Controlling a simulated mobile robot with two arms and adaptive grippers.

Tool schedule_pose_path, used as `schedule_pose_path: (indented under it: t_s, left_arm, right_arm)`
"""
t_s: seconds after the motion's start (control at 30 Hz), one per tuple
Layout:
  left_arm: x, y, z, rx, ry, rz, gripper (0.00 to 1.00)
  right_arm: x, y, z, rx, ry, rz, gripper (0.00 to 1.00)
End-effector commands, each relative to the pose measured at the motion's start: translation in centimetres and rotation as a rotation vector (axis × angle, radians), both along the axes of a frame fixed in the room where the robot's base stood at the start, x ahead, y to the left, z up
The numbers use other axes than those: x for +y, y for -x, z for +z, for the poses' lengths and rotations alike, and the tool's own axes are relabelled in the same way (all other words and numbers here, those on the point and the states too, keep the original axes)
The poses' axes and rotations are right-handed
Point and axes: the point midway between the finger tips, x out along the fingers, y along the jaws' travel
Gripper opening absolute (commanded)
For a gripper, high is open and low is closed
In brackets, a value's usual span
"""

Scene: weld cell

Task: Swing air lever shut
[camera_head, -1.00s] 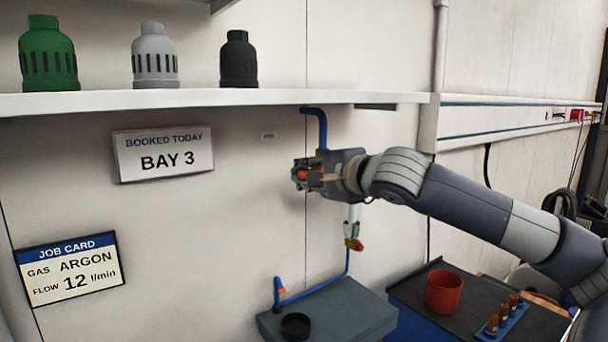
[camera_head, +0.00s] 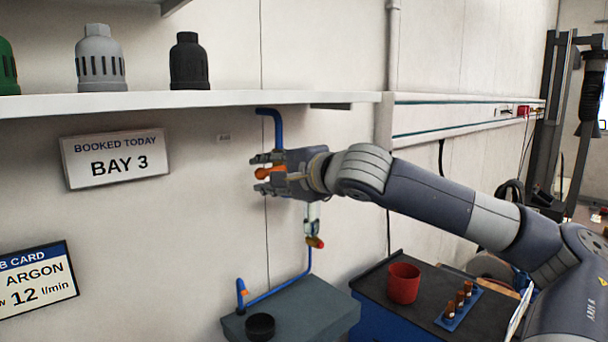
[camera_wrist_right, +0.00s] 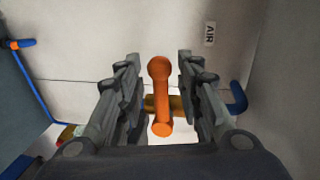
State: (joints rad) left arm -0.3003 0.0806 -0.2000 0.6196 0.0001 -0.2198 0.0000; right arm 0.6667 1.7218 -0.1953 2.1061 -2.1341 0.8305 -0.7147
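The orange air lever (camera_head: 269,174) is on the wall pipe, below the blue bend (camera_head: 272,122). It lies roughly sideways, across the upright pipe. My right gripper (camera_head: 258,173) is around it with fingers apart, one above and one below. In the right wrist view, the lever (camera_wrist_right: 160,97) stands between the two open fingers (camera_wrist_right: 158,70), with a visible gap on both sides. It crosses the brass valve body (camera_wrist_right: 180,104) there. My gripper hides part of the valve in the head view. My left gripper is out of view.
An AIR label (camera_wrist_right: 210,34) is on the wall. A shelf (camera_head: 180,102) with bottle-like caps runs above my gripper. A second fitting with a red-orange tip (camera_head: 315,242) hangs below it. A red cup (camera_head: 403,283) stands on the dark bench (camera_head: 425,312).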

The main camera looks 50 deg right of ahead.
Motion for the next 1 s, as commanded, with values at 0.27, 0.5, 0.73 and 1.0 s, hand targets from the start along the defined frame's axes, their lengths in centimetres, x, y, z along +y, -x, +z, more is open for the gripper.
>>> schedule_pose_path:
  t_s: [0.27,0.5,0.73,1.0]
  left_arm:
    - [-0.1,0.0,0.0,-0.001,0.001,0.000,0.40]
    - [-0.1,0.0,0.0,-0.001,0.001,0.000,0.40]
    - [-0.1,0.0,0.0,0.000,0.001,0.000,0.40]
    - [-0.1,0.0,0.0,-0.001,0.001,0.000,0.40]
  right_arm:
    - [0.0,2.3,0.5,-0.003,0.004,-0.005,0.33]
    - [0.4,6.0,1.1,-0.002,0.000,-0.007,0.33]
    - [0.8,9.3,1.7,0.000,-0.003,-0.005,0.33]
    - [1.1,10.7,1.8,0.002,-0.005,-0.002,0.33]
